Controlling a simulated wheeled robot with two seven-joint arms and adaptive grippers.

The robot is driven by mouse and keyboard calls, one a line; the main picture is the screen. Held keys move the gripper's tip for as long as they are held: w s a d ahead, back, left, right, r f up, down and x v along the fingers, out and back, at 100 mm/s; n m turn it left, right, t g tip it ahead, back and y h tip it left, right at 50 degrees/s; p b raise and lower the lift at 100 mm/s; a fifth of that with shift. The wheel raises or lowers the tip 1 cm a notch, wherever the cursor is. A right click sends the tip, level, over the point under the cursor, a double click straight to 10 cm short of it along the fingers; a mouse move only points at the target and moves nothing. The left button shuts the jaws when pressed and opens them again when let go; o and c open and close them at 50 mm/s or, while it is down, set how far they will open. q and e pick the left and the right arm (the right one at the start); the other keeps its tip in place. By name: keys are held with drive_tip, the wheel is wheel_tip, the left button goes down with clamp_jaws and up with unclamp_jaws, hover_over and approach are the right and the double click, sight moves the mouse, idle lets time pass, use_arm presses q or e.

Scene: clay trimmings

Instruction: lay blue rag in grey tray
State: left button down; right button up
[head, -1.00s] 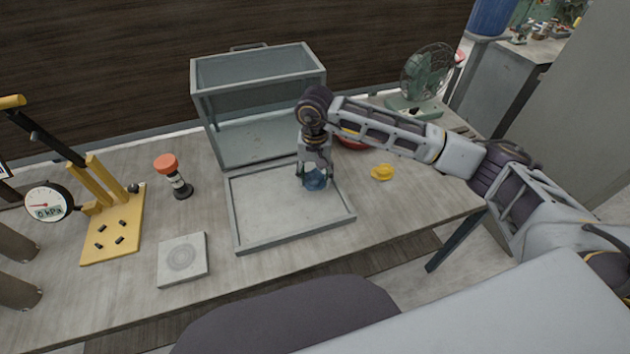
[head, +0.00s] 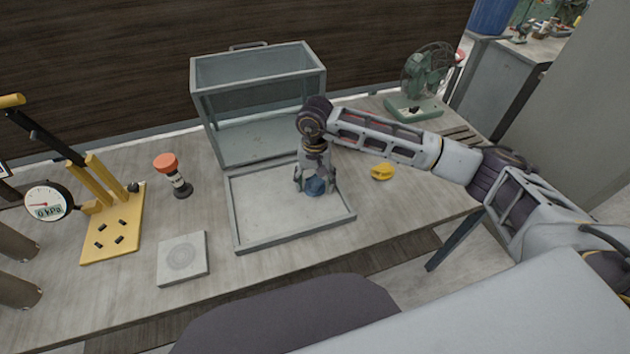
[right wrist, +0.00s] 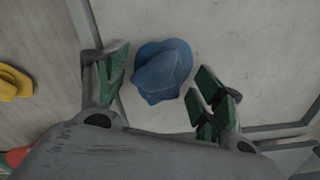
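The blue rag (head: 314,187) is a small crumpled bundle lying in the right part of the grey tray (head: 292,239), a shallow square tray with a low rim. In the right wrist view the rag (right wrist: 162,70) rests on the pale tray floor (right wrist: 245,40), with gaps to the fingers on both sides. My right gripper (head: 315,188) is over the rag, pointing down. In the right wrist view its green-padded fingers (right wrist: 163,90) are spread apart and hold nothing. My left gripper is not in view.
A grey glass-sided box (head: 258,150) stands right behind the tray. A yellow cloth-like piece (head: 382,172) lies right of the tray. A grey square slab (head: 182,259), an orange-topped cylinder (head: 173,178) and a yellow press (head: 110,235) are to the left. A green fan (head: 425,75) stands back right.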

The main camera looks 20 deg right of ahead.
sight(315, 181)
drive_tip(key=shift+r, duration=0.15)
idle(0.4)
wheel_tip(315, 181, up, 12)
idle(0.8)
idle(0.4)
